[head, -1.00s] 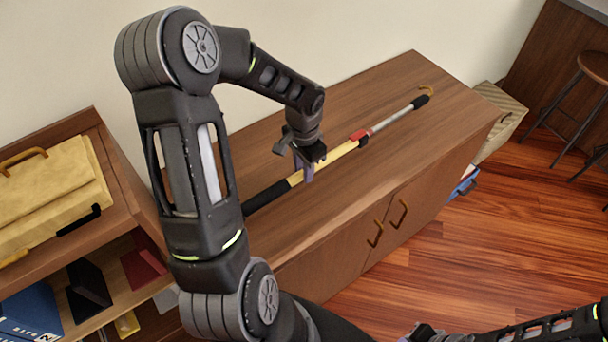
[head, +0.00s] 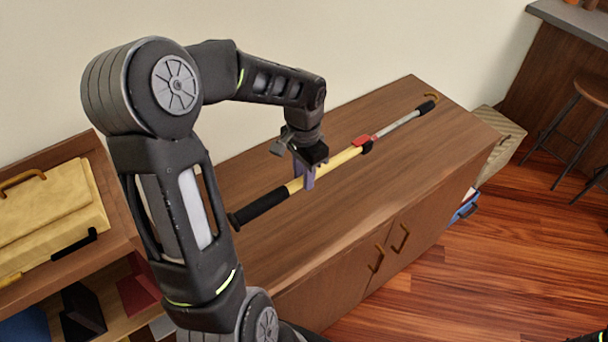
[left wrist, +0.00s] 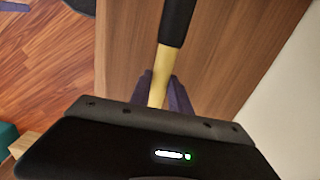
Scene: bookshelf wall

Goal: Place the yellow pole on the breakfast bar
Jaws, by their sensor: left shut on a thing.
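The yellow pole (head: 339,159) has a black grip at its near left end, a red clamp, a grey upper section and a brass-coloured hook at the far end. It lies along the top of a brown wooden cabinet (head: 330,225), or just above it; I cannot tell whether it touches. My left gripper (head: 305,180) is shut on the yellow section near the black grip. In the left wrist view the yellow shaft (left wrist: 160,75) runs between the purple fingers (left wrist: 160,92). The breakfast bar (head: 575,22) shows partly at the upper right, with a grey top. My right gripper is out of view.
A stool (head: 593,90) stands in front of the bar. A woven box (head: 500,140) and a blue item (head: 465,208) are beside the cabinet's right end. A shelf with a yellow case (head: 45,215) is at the left.

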